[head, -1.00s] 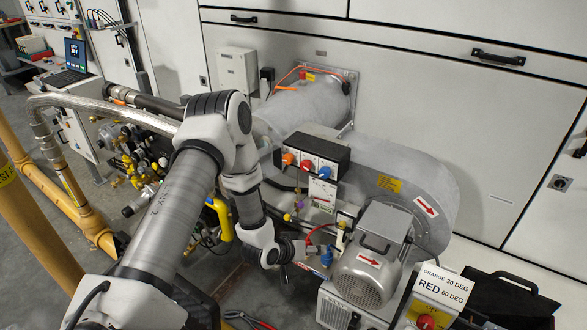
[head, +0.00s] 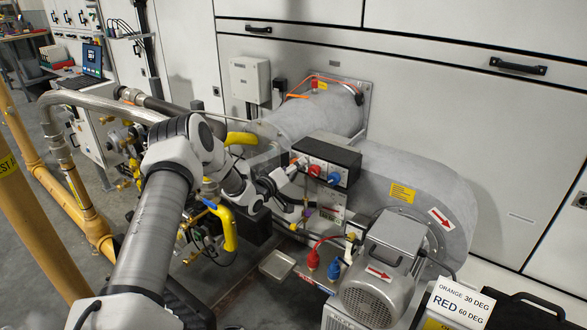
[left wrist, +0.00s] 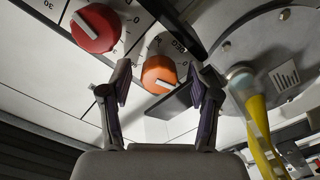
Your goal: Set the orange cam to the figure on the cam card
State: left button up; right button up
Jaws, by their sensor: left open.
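The orange cam (left wrist: 159,72) is a round knob with a pale pointer bar, on the white dial panel in the left wrist view. Its setting cannot be read clearly. In the head view it is mostly hidden by my left gripper (head: 292,168). In the left wrist view the open fingers of this gripper (left wrist: 160,72) stand on either side of the cam, with gaps visible. I cannot tell how far their tips are from the panel. The cam card (head: 458,304) reads orange 30 deg, red 60 deg. My right gripper is not in view.
The red cam (left wrist: 96,28) sits beside the orange one; it also shows in the head view (head: 314,170). A blue cam (head: 334,178) is further right on the black box (head: 340,152). Below are the motor (head: 378,280) and a yellow pipe (head: 229,228).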

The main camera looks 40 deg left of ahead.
pick_arm(q)
jog(key=c, duration=1.1)
jog(key=shift+c, duration=0.2)
jog(key=shift+m, duration=0.4)
jog(key=m+p, duration=0.4)
jog(key=m, duration=0.7)
jog(key=shift+f, duration=0.1)
jog(key=o, duration=1.1)
jog(key=shift+o, duration=0.2)
jog(key=shift+s, duration=0.1)
